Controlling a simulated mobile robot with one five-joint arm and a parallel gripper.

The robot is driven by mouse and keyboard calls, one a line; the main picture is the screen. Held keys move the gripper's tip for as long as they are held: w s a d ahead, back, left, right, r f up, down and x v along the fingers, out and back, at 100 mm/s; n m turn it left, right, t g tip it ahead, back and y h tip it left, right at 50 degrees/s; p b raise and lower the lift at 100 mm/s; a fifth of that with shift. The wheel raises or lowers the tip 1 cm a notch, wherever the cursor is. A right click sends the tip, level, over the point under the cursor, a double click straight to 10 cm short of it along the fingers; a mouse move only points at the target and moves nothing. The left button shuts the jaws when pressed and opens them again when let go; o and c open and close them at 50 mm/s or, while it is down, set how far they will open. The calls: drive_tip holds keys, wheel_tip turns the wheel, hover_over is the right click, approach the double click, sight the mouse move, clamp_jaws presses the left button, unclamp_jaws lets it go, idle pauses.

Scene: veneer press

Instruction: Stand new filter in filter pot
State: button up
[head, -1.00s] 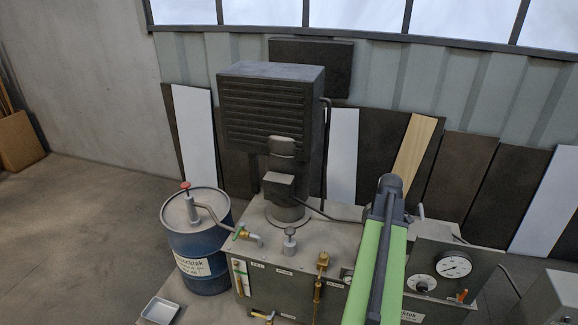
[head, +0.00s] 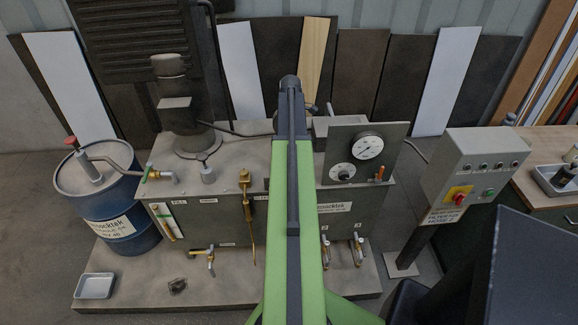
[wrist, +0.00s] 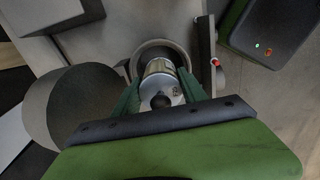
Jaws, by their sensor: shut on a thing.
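The new filter (wrist: 160,84), a silver cylinder with a printed label and a dark hole in its near end, shows in the wrist view. My gripper (wrist: 158,88) is shut on it, with one green finger on each side. The round grey rim of the filter pot (wrist: 160,44) shows just beyond the filter, and the filter's far end overlaps its opening. I cannot tell how far the filter is inside. In the head view my arm hides the filter and most of the pot area.
In the head view, a gauge panel (head: 362,152) stands right of my arm, a control box (head: 474,172) farther right, a blue drum (head: 108,205) at left, and a small tray (head: 95,286) on the plinth.

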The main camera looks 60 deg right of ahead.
drive_tip(key=shift+f+b, duration=2.65)
drive_tip(key=shift+f, duration=0.85)
drive_tip(key=o, duration=1.2)
drive_tip(key=shift+r, duration=0.1)
drive_tip(key=shift+c, duration=0.2)
drive_tip(key=shift+r, duration=0.1)
wheel_tip(320, 180, up, 12)
drive_tip(key=p, duration=1.2)
drive_tip(key=shift+r+p, duration=0.15)
drive_tip(key=shift+p, duration=0.2)
